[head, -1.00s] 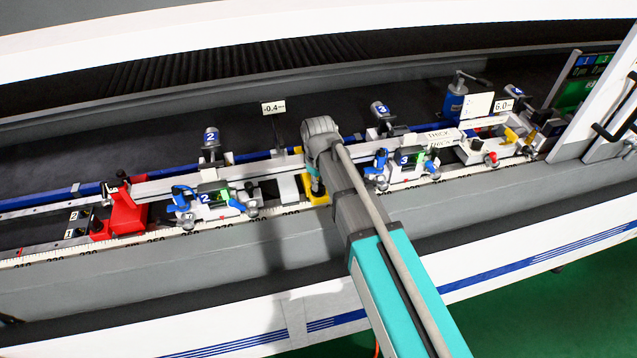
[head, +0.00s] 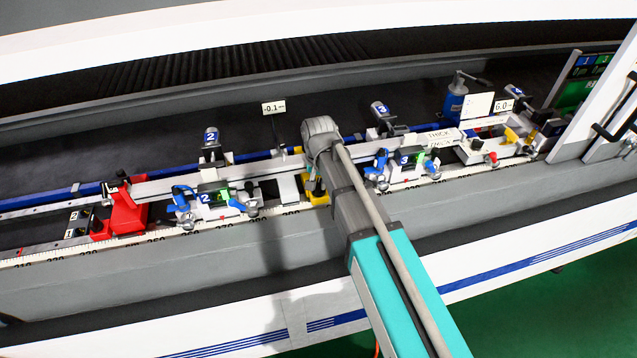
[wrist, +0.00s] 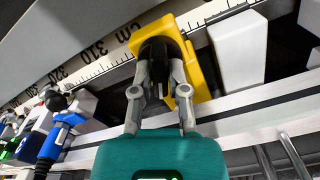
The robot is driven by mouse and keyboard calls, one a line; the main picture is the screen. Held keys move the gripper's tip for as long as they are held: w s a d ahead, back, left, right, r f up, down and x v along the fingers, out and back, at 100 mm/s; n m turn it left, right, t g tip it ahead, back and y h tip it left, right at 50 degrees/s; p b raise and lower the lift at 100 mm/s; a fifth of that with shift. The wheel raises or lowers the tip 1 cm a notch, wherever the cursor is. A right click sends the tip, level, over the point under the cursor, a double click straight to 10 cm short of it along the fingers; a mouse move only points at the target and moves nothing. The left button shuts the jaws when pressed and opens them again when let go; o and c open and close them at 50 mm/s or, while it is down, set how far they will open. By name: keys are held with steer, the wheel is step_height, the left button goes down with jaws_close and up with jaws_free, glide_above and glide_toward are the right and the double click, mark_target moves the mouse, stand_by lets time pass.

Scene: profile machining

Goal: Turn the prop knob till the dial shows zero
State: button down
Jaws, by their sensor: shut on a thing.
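The dial's white readout (head: 274,107) shows -0.1 on a thin post behind the rail in the head view. The yellow prop (head: 318,198) stands below it at the front of the bed, partly hidden by my arm. In the wrist view the yellow prop (wrist: 198,62) carries a black knob (wrist: 160,55). My gripper (wrist: 162,75) has its two grey fingers closed on either side of this knob. In the head view the knob and fingertips are mostly hidden by my wrist.
A long light profile (head: 240,176) runs along the bed. Clamp unit 2 (head: 215,200) stands left of my arm, clamp unit 3 (head: 405,168) right. A red stop (head: 127,212) is further left. A ruler scale (wrist: 85,75) lines the front edge.

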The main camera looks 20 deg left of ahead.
steer(key=shift+m, duration=2.2)
steer(key=c, duration=0.6)
jaws_free()
steer(key=shift+c, duration=0.2)
steer(key=shift+n, duration=0.4)
